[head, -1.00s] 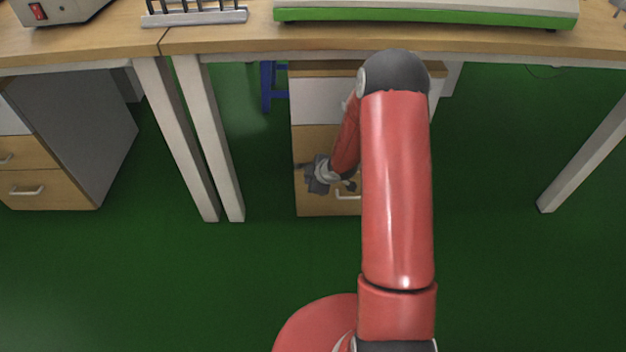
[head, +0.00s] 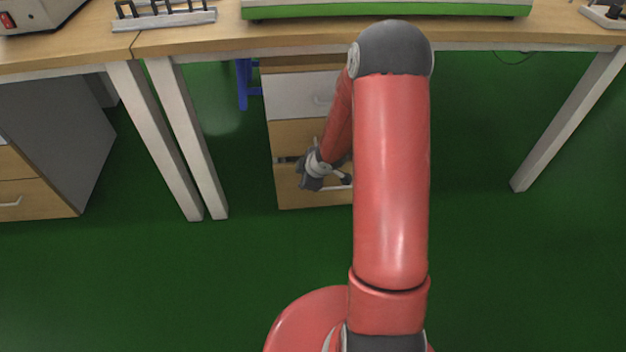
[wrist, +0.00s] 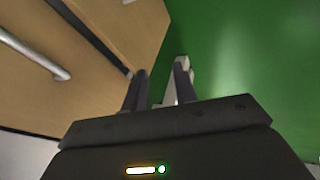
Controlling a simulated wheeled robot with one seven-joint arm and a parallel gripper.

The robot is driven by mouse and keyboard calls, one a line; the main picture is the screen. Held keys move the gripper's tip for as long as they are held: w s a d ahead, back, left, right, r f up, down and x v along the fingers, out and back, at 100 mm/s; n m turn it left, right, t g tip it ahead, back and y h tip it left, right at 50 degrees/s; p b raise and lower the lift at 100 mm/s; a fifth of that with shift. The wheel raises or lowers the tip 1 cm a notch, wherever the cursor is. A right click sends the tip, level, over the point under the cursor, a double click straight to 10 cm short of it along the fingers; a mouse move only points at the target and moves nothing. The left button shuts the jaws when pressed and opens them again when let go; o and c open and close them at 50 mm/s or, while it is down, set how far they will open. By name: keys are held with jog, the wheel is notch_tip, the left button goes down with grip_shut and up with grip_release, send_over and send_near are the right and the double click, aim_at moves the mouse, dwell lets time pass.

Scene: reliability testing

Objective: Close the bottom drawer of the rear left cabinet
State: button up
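The cabinet (head: 296,95) stands under the table, with a white top drawer and wooden drawers below. Its bottom drawer (head: 290,190) has a dark gap along its upper left edge and looks slightly out; how far is hard to tell. My gripper (head: 309,178) is in front of this drawer, left of its handle, which my arm partly hides. In the wrist view, my gripper's two fingers (wrist: 160,90) are apart with nothing held. They are beside the edge of a wooden drawer front (wrist: 75,80) with a pale handle (wrist: 35,55). I cannot tell whether they touch it.
Table legs (head: 190,140) stand left of the cabinet, and another leg (head: 570,120) at the right. A second cabinet (head: 60,140) is at the far left. A blue stool (head: 243,85) is behind. Green floor (head: 480,260) is clear at the right.

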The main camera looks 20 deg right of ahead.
jog(key=f+g+h, duration=0.1)
jog(key=f, duration=0.2)
jog(key=d+f+m+g+h, duration=0.1)
jog(key=f, duration=0.2)
jog(key=d+f+g+h+b, duration=0.1)
jog(key=f, duration=0.1)
jog(key=shift+w+f+m, duration=0.3)
jog(key=shift+w+f, duration=0.1)
jog(key=m+g+h+b, duration=0.2)
jog(key=m+h+b, duration=0.15)
jog(key=h, duration=1.05)
send_near(328, 189)
jog(key=f+x, duration=0.1)
jog(key=x, duration=0.2)
jog(key=shift+m, duration=0.35)
jog(key=x, duration=0.7)
jog(key=shift+w+d+r+p, duration=0.15)
jog(key=shift+w+r+p, duration=0.05)
jog(key=shift+r+p, duration=0.15)
jog(key=shift+c, duration=0.2)
grip_shut()
